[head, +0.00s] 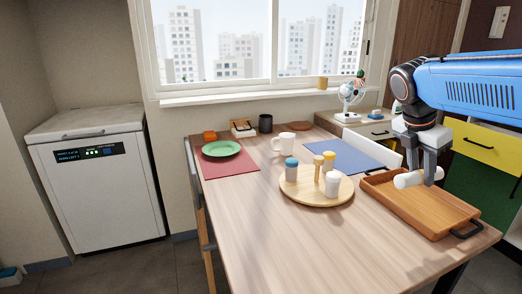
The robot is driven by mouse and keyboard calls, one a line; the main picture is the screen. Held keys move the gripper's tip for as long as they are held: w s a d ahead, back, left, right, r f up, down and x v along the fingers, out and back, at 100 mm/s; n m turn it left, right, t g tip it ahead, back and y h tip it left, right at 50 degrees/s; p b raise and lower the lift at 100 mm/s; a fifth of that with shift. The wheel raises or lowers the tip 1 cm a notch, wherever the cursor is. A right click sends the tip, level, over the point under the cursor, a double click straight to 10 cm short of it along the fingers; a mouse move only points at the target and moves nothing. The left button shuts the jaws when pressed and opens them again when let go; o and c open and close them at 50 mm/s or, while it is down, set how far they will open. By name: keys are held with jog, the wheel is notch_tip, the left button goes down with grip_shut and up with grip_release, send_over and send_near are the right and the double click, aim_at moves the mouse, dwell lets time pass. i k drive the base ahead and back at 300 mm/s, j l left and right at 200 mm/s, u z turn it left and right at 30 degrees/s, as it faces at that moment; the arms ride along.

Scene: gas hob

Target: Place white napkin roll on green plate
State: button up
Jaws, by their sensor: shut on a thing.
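The white napkin roll (408,180) is held in my gripper (431,176), above the wooden tray at the right of the table in the head view. My gripper points down and is shut on the roll near its right end. I cannot tell whether the roll touches the tray. The green plate (221,148) lies flat on a red placemat (226,166) at the far left of the table, well to the left of my gripper. The plate is empty.
The wooden tray (447,213) has dark handles. A round board (296,187) with shakers and jars (291,169) stands between gripper and plate. A white mug (283,142), a blue placemat (345,155) and a dark cup (265,123) are farther back. The table's front left (260,235) is clear.

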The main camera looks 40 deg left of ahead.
aim_at(221, 148)
jog(key=k+j, duration=0.2)
jog(key=k+j+u, duration=0.1)
jog(key=j, duration=0.3)
jog(key=k+j+u, duration=0.1)
jog(key=k+j, duration=0.15)
jog(key=j+u, duration=0.1)
jog(key=j, duration=0.3)
jog(key=i+j+u, duration=0.1)
jog(key=j, duration=0.25)
jog(key=i+j+u, duration=0.1)
jog(key=j, duration=0.3)
jog(key=i+j+u, duration=0.1)
jog(key=j, duration=0.25)
jog(key=i+j+u, duration=0.1)
jog(key=j, duration=0.25)
jog(key=i+j+z, duration=0.35)
jog(key=i+j, duration=0.2)
jog(key=i+z, duration=0.25)
